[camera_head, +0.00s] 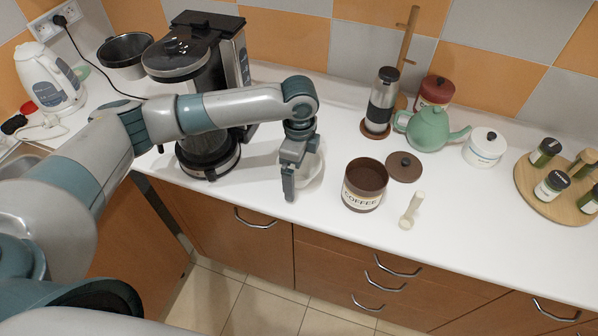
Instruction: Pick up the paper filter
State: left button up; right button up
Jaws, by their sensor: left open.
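The paper filter (316,169) looks like a white, cup-shaped piece on the white counter, right of the coffee machine. My left gripper hides part of it. My left gripper (289,186) points down at the filter's left and front side, with its jaws open. From this angle I cannot tell whether a finger touches the filter or reaches inside its rim. My right gripper is not in view.
The coffee machine (213,158) stands left, behind my left arm. A brown coffee canister (363,196) stands right of the filter, with its lid (404,167) and a pale scoop (411,210) nearby. A green teapot (428,130) stands farther back. The counter in front of the filter is clear.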

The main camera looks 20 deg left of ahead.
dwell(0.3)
pick_arm(q)
jog(key=c, duration=0.9)
jog(key=shift+r+p, duration=4.3)
jog(key=shift+r, duration=0.7)
